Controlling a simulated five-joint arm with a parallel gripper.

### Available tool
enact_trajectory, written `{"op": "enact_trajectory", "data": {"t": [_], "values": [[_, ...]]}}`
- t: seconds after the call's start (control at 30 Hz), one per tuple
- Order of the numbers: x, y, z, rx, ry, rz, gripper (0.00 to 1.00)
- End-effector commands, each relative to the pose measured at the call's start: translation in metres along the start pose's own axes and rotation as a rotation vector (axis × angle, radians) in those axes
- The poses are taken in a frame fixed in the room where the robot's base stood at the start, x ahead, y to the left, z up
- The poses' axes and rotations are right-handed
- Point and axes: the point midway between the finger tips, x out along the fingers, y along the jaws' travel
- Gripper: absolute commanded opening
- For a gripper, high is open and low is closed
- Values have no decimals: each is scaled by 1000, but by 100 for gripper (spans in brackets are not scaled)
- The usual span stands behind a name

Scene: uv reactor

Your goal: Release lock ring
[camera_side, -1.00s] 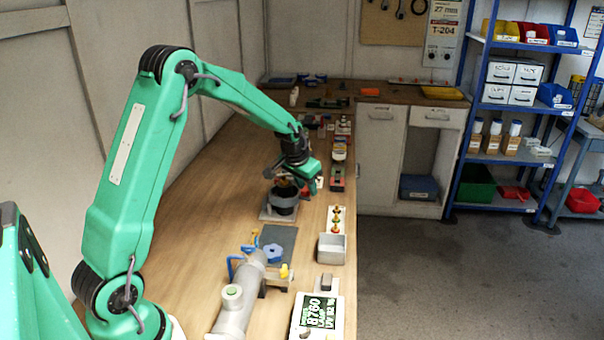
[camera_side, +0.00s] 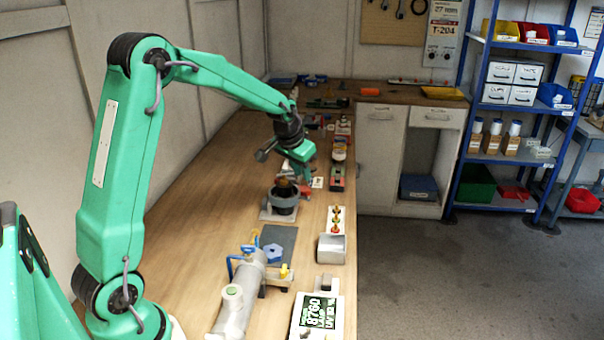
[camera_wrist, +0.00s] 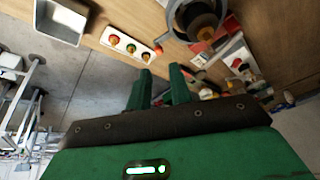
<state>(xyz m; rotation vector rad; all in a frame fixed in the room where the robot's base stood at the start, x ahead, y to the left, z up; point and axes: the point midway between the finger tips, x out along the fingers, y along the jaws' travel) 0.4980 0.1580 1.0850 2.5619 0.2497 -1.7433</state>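My gripper (camera_side: 306,178) is raised above the bench, just behind and to the right of a dark round cup (camera_side: 285,203) on a grey plate, apart from it. In the wrist view its two green fingers (camera_wrist: 160,78) stand apart with nothing visible between them. The cup has a brown rounded piece (camera_side: 284,185) in it. The cup also shows at the top of the wrist view (camera_wrist: 188,12). A grey cylinder (camera_side: 236,305) with a pale green cap lies at the front of the bench. A blue lobed ring-like part (camera_side: 273,253) sits beside it. I cannot tell which part is the lock ring.
A panel with coloured knobs (camera_side: 336,220) and a grey open box (camera_side: 332,248) stand along the bench's right edge. A display unit (camera_side: 318,316) is at the front. Small items crowd the back. The left strip of bench is clear.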

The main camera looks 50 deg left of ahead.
Motion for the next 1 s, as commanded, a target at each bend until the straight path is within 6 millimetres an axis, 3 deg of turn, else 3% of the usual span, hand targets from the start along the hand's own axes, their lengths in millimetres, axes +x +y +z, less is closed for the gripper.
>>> {"op": "enact_trajectory", "data": {"t": [0.03,0.1,0.6,1.0], "values": [[0,0,-1,0,0,0,10],[0,0,-4,0,-2,1,0],[-2,-3,-58,6,-52,13,0],[0,-3,-62,6,-59,14,0]]}}
